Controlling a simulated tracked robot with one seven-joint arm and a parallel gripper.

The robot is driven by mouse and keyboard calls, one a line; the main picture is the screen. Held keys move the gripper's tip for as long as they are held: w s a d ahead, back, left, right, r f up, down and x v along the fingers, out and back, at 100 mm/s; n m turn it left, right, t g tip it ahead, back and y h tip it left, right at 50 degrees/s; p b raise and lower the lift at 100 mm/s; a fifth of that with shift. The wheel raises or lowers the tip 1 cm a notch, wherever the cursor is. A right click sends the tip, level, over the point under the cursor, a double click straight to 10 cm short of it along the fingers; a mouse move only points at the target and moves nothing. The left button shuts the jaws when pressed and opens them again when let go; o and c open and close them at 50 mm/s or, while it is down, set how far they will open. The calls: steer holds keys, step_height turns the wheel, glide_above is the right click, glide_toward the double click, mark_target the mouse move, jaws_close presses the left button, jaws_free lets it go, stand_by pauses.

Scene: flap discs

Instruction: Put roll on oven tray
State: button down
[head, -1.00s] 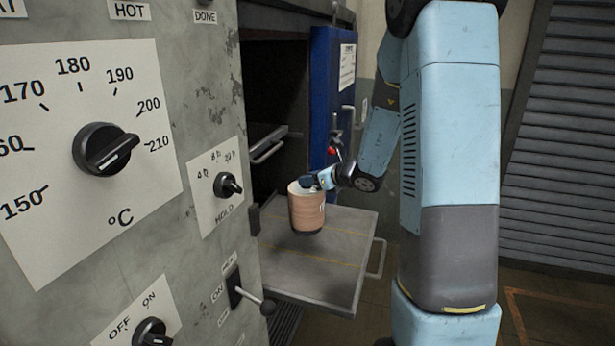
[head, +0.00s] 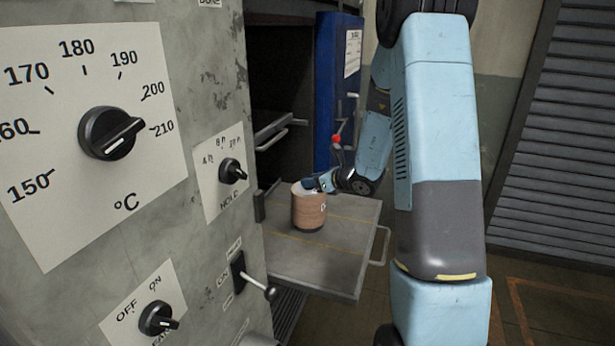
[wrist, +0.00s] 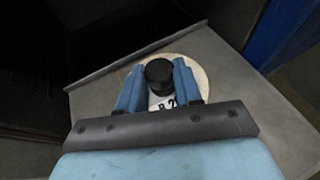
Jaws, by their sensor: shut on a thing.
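The roll (head: 309,210) is a brown cylinder with a pale top, standing upright at the oven tray. The oven tray (head: 335,255) is a grey pulled-out plate with yellow lines and a handle at its right end. The roll's base appears to rest on the tray. My gripper (head: 314,184) is shut on the black knob at the roll's top. In the wrist view the blue fingers of my gripper (wrist: 159,88) sit either side of the knob, and the roll's pale rim (wrist: 201,80) shows around them over the tray (wrist: 225,82).
The grey control panel (head: 215,60) with dials and a lever (head: 256,285) stands close on the left. The blue oven door (head: 338,90) is open behind the tray. Another rack handle (head: 272,138) shows inside the dark oven. Bare tray lies right of the roll.

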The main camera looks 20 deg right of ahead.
steer(key=shift+r, duration=0.1)
steer(key=c, duration=0.8)
jaws_free()
steer(key=shift+o, duration=0.2)
